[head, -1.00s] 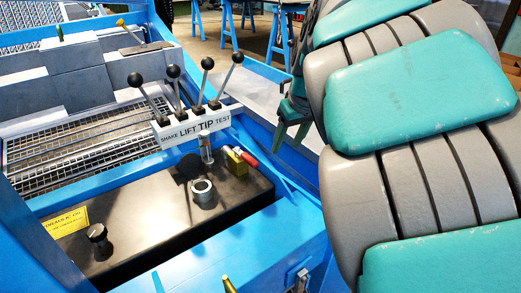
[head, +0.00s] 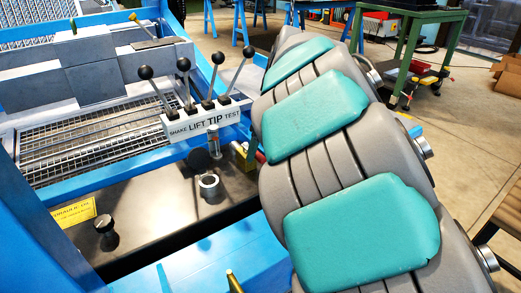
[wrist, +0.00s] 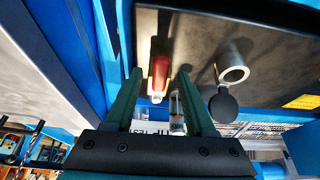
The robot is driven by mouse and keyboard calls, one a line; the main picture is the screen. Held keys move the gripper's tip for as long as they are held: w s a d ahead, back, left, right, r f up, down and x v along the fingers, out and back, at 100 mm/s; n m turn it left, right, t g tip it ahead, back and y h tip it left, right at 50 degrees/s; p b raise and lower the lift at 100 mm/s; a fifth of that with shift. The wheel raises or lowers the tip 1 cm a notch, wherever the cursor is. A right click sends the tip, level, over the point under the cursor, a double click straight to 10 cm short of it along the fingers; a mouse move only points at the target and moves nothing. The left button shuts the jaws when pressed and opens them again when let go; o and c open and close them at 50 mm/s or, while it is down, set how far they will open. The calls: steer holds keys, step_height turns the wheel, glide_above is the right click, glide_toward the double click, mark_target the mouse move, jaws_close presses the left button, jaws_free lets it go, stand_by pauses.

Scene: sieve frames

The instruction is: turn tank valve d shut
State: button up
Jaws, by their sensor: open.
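Tank valve d, a red lever handle (wrist: 160,64) on a yellowish body, is on the dark tank top in the wrist view. The handle lies between the two teal fingers of my gripper (wrist: 159,75). The fingers are apart, and I cannot tell how far the handle is from the tips in depth. In the head view my arm hides the gripper and most of the valve; only its yellow body (head: 243,153) and a bit of red show beside the arm.
A metal filler neck (wrist: 233,66) with an open black cap (wrist: 223,103) stands close to the valve. A row of black-knobbed levers rises from the LIFT TIP panel (head: 205,118). A black knob (head: 104,225) is on the tank (head: 150,210). Blue frame rails surround it.

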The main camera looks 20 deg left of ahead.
jaws_close()
stand_by(0.4)
stand_by(1.0)
